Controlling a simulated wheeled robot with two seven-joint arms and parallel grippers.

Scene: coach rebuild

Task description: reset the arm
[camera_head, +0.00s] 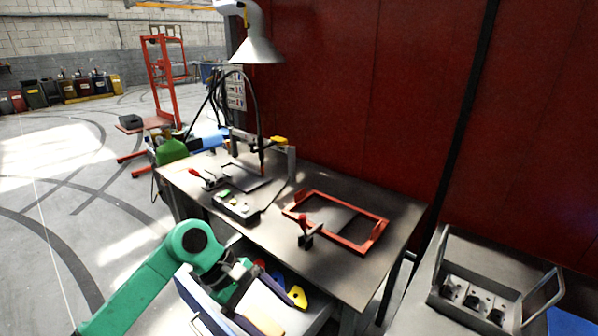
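My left arm (150,285) is green and comes in from the lower left, bent at a rounded joint. My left gripper (240,283) is dark and hangs over the open drawer (190,291) below the workbench. Whether its fingers are apart, or touch the drawer or anything in it, I cannot tell. My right gripper is not in view.
The workbench (385,208) carries a red frame (374,238), a red-handled clamp (304,232) and a black tray (236,207). Yellow, red and blue items lie in the drawer. A metal crate (474,276) stands at right. Open floor lies left.

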